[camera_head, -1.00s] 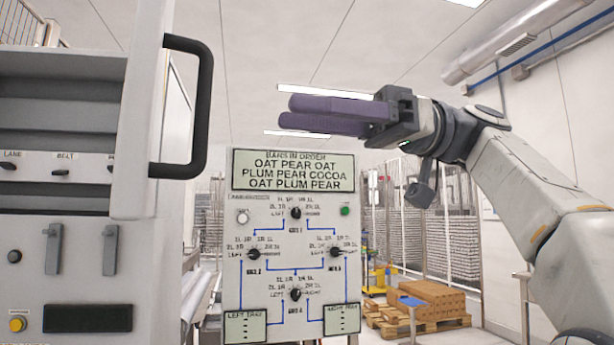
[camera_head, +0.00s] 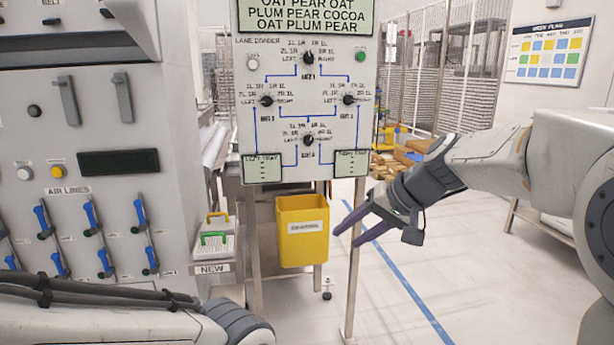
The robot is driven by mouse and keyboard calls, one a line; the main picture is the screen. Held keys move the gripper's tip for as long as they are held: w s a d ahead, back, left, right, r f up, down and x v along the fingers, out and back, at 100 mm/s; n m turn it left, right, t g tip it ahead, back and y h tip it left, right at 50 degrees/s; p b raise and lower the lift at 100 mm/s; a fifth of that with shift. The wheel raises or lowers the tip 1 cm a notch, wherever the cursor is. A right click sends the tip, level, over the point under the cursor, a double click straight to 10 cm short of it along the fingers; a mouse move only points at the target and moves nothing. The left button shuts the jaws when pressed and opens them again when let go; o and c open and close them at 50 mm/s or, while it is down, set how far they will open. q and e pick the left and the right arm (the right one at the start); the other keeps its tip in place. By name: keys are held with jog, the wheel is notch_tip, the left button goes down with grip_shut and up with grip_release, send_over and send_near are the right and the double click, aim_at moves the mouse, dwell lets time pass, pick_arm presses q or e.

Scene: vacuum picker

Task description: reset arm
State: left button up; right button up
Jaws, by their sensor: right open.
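My right gripper (camera_head: 346,238) comes in from the right with its purple fingers pointing down and left. The fingers are apart and nothing is between them. It shows in front of the right leg of the panel stand, right of the yellow bin. Part of my left arm (camera_head: 130,320) lies across the bottom left; its gripper is not visible.
The lane divider panel (camera_head: 275,130) with several knobs stands ahead. A yellow bin (camera_head: 302,245) hangs below it. The machine at left has blue air line levers (camera_head: 91,217). Pallets with boxes (camera_head: 395,160) stand behind. The floor at right is clear.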

jog(key=s+d+f+n+g+h, duration=0.1)
jog(key=s+d+f+h, duration=0.25)
jog(key=s+f, duration=0.6)
jog(key=s+d+f+g+h, duration=0.1)
jog(key=s+d+f+h, duration=0.35)
jog(key=f, duration=0.75)
jog(key=s+a+r+n+g+y, duration=0.1)
jog(key=s+a+r+n+g, duration=0.2)
jog(key=s+a, duration=0.4)
jog(key=s+a+r+n+y, duration=0.1)
jog(key=s+a+r+n, duration=0.35)
jog(key=s, duration=0.45)
notch_tip(320, 180, up, 14)
jog(key=p, duration=1.5)
jog(key=shift+a+p, duration=0.3)
jog(key=shift+a, duration=0.05)
jog(key=shift+w, duration=0.1)
jog(key=shift+a, duration=0.1)
